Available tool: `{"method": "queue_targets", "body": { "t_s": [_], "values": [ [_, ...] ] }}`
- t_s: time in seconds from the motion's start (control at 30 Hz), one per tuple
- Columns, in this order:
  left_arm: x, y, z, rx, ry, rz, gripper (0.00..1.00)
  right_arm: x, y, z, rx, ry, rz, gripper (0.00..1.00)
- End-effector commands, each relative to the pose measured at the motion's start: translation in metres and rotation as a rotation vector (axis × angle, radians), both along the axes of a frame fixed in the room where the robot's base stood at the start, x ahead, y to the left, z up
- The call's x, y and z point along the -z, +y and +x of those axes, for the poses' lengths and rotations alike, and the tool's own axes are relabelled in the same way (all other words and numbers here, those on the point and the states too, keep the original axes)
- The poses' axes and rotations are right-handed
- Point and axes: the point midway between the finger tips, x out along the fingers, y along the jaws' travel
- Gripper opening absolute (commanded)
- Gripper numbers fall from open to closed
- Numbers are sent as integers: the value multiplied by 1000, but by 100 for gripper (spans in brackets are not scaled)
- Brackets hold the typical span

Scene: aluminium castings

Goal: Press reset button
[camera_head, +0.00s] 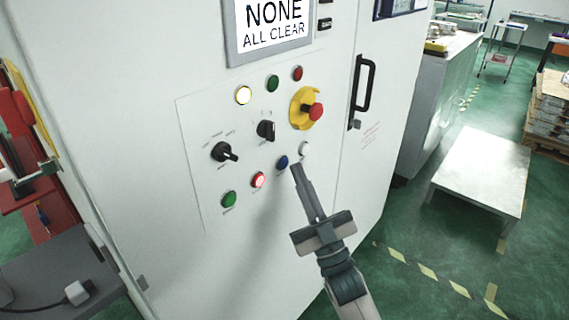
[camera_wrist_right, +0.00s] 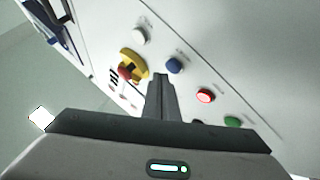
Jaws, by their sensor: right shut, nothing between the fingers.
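The white control panel (camera_head: 200,130) carries several buttons, and their small labels are too small to read, so I cannot tell by label which is reset. A blue button (camera_head: 282,162) sits in the lower row, also in the right wrist view (camera_wrist_right: 174,65). A white button (camera_head: 305,149) is to its right, and a lit red button (camera_head: 258,180) and a green button (camera_head: 229,199) are to its left. My right gripper (camera_head: 296,168) is shut and empty, its tips close beside the blue button; I cannot tell whether they touch. My left gripper is out of view.
A yellow-backed red emergency stop (camera_head: 315,112) sits above the blue button. Two black rotary knobs (camera_head: 224,152) (camera_head: 266,130) are to its left. A black door handle (camera_head: 363,84) sticks out at right. A display (camera_head: 270,25) reads "NONE ALL CLEAR".

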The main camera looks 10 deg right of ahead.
Motion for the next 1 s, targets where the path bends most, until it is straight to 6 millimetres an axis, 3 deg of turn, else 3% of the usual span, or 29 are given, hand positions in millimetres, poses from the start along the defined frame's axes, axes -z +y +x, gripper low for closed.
{"method": "queue_targets", "body": {
  "t_s": [0.63,1.0],
  "values": [
    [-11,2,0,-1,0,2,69,0,-28,-36,0,0,0,0],
    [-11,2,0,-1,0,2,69,0,-30,-39,0,0,0,0]
  ]
}}
